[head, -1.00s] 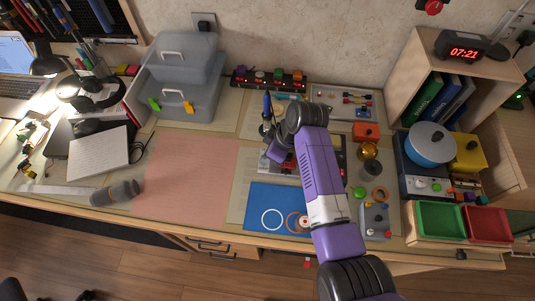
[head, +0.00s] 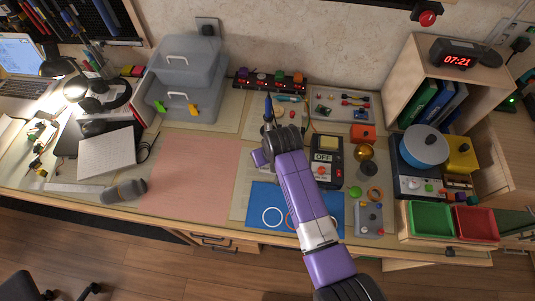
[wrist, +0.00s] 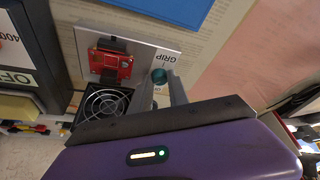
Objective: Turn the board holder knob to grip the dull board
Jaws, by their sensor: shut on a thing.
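The board holder (wrist: 175,52) shows in the wrist view as a light grey plate with the word GRIP on it. A red board (wrist: 108,66) sits on the plate in dark clamp parts; I cannot tell whether it is dull or firmly gripped. The teal knob (wrist: 159,76) is next to the word. My gripper (wrist: 161,88) has its two grey fingers on either side of the knob, shut on it. In the head view my arm hides the holder, board, knob and fingertips.
A black fan (wrist: 104,102) lies close beside the holder in the wrist view. The meter marked OFF (head: 327,160) stands right of my arm. A blue mat (head: 262,197) lies in front and a pink mat (head: 190,175) lies clear on the left.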

